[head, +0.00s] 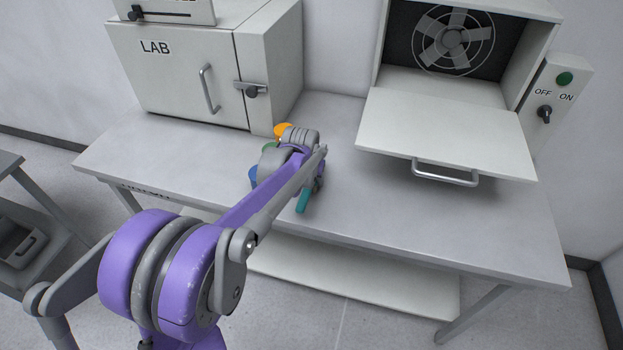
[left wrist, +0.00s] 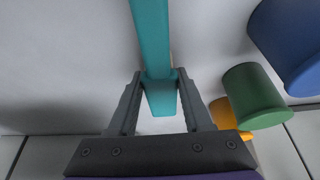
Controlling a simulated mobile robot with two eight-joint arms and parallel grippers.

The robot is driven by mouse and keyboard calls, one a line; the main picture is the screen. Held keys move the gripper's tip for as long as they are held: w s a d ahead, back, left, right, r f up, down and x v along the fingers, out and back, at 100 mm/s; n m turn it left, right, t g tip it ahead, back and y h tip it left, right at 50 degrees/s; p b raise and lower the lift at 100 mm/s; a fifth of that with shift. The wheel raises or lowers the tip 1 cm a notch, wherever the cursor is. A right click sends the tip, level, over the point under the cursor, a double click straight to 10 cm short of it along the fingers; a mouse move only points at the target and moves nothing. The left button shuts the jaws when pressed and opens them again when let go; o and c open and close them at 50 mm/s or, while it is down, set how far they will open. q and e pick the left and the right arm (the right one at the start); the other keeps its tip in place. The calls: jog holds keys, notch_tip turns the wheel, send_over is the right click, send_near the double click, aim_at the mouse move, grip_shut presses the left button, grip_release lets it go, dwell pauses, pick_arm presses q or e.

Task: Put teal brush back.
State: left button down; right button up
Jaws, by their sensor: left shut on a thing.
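The teal brush (head: 304,201) shows as a teal bar at the front of the table, below my left gripper (head: 319,178). In the left wrist view the teal brush (left wrist: 152,38) runs up out of the frame. My left gripper (left wrist: 158,78) is shut on it, with one finger on each side. My arm hides much of the brush in the head view. Whether it touches the table is hard to tell. My right gripper is in neither view.
A blue (left wrist: 292,42), a green (left wrist: 252,95) and an orange cylinder (left wrist: 225,113) stand beside the gripper. A LAB cabinet (head: 170,72) stands behind left. A furnace with a fan (head: 454,42) has its door (head: 447,132) folded down at right. The table's front right (head: 450,215) is clear.

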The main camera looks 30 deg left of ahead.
aim_at(307, 191)
pick_arm(q)
jog(key=shift+c, duration=1.6)
grip_release()
jog(key=shift+f, duration=0.1)
jog(key=shift+r, duration=0.2)
jog(key=v, duration=1.2)
jog(key=s+d+f+m, duration=0.1)
jog(key=s+d+f, duration=0.2)
jog(key=s, duration=0.4)
jog(key=s+d+f, duration=0.4)
jog(key=s+d, duration=0.1)
jog(key=s, duration=0.2)
jog(key=s+d+f+m+t+h, duration=0.1)
jog(key=s+d+f, duration=0.2)
jog(key=s, duration=0.5)
jog(key=shift+d+f+m+p, duration=0.3)
jog(key=shift+d+f, duration=0.05)
jog(key=shift+d, duration=0.35)
jog(key=shift+s, duration=0.1)
